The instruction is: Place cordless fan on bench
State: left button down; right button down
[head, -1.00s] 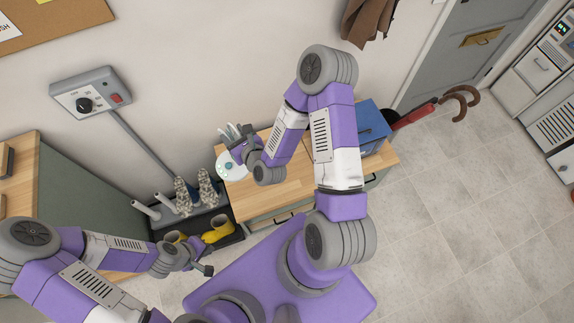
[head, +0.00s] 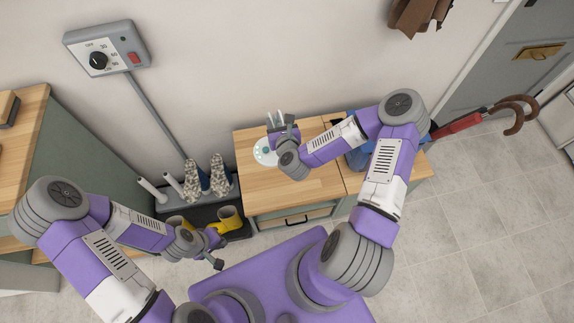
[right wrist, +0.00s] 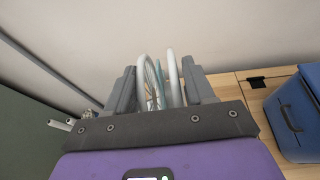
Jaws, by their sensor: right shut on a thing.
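The cordless fan shows in the head view as a white round base (head: 264,152) with pale guard rings above it. My right gripper (head: 283,128) is shut on it. In the right wrist view, the fan's white rings (right wrist: 160,82) stand between the grey fingers of my right gripper (right wrist: 166,88). The bench (head: 285,190) has a light wooden top, and the fan is over its back left part. I cannot tell whether the base touches the top. My left gripper (head: 217,251) is open and empty, in front of the bench's left side.
A blue box (right wrist: 296,115) stands on the bench's right part. Left of the bench, a dark boot tray (head: 240,233) holds yellow boots (head: 230,217) and patterned boots (head: 220,177). A wall timer (head: 107,47) hangs above. The bench's front left top is clear.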

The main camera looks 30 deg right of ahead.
jog(key=shift+w+d+f+b, duration=0.25)
jog(key=shift+d+f+b, duration=0.25)
jog(key=shift+f, duration=0.1)
notch_tip(320, 180, down, 10)
jog(key=b, duration=0.4)
jog(key=shift+r, duration=0.15)
jog(key=shift+c, duration=2)
grip_release()
jog(key=shift+s, duration=0.1)
